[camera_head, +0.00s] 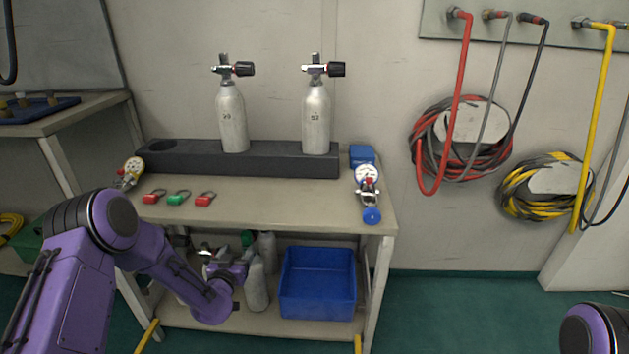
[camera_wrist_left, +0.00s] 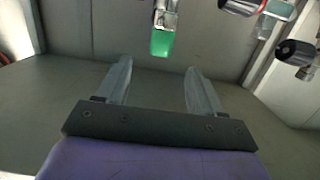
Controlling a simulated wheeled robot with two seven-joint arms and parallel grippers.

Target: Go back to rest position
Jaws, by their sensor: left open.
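My left arm comes in from the left in the head view, bent down in front of the table. Its gripper (camera_head: 240,273) is low, in front of the lower shelf and close to the cylinders there. In the left wrist view the two fingers (camera_wrist_left: 158,85) are apart with nothing between them. A green-tipped part (camera_wrist_left: 162,40) hangs into view beyond the fingers, apart from them. Dark valve knobs (camera_wrist_left: 297,52) show at the upper right of that view. Only a purple piece of my right arm shows at the lower right of the head view; its gripper is outside the picture.
The table (camera_head: 280,200) carries a dark rack (camera_head: 270,160) with two grey cylinders, red and green tags (camera_head: 178,197), and gauges (camera_head: 368,178). A blue bin (camera_head: 318,283) and grey cylinders (camera_head: 257,285) stand on the lower shelf. Hoses (camera_head: 465,140) hang on the wall. Floor at right is clear.

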